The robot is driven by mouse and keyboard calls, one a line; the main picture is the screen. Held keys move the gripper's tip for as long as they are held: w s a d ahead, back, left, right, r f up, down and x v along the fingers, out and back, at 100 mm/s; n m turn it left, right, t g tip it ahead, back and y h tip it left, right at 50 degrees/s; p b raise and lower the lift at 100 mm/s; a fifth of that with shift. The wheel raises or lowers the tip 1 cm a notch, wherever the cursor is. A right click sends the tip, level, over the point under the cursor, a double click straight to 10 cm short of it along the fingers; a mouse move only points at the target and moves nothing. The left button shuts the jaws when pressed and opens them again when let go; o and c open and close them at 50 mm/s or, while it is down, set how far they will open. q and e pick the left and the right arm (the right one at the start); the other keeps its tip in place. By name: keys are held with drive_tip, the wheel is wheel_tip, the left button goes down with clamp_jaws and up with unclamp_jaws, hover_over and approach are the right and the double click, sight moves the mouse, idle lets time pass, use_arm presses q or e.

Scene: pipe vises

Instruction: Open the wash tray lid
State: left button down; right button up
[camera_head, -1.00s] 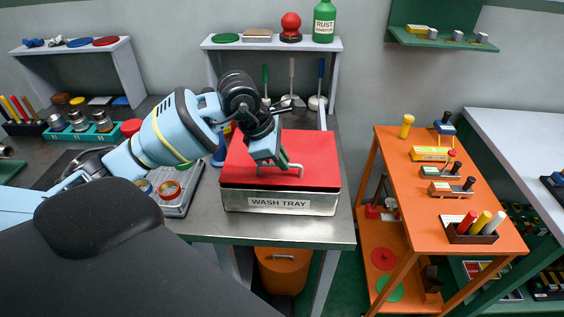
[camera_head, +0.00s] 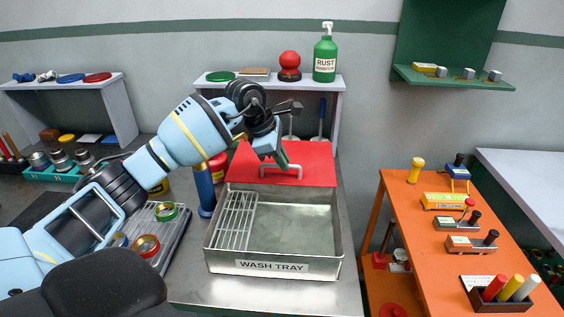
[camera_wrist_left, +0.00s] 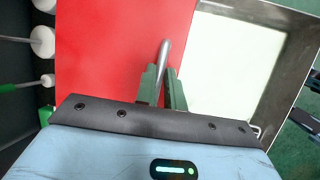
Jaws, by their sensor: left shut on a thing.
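The wash tray (camera_head: 273,267) is a metal box with a label on its front, standing on the metal bench. Its red lid (camera_head: 311,163) is raised and stands up at the tray's back edge, leaving the inside open to view. My left gripper (camera_head: 280,164) is shut on the lid's metal handle (camera_head: 294,168). In the left wrist view the fingers (camera_wrist_left: 162,90) close around the handle (camera_wrist_left: 164,58), with the red lid (camera_wrist_left: 110,50) on the left and the tray's pale inside (camera_wrist_left: 232,60) on the right. My right gripper is not in view.
A wire rack (camera_head: 236,220) lies in the tray's left part. A blue bottle (camera_head: 204,190) and a grey parts tray (camera_head: 155,232) stand left of it. An orange table (camera_head: 440,235) stands right.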

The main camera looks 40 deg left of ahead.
use_arm(q)
drive_tip(key=c, duration=1.5)
unclamp_jaws()
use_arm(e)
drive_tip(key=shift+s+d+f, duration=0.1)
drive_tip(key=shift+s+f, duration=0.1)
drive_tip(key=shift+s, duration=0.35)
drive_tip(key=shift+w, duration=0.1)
use_arm(q)
drive_tip(key=shift+r, duration=0.2)
drive_tip(key=v, duration=0.7)
drive_tip(key=shift+s+r, duration=0.15)
drive_tip(key=shift+r, duration=0.05)
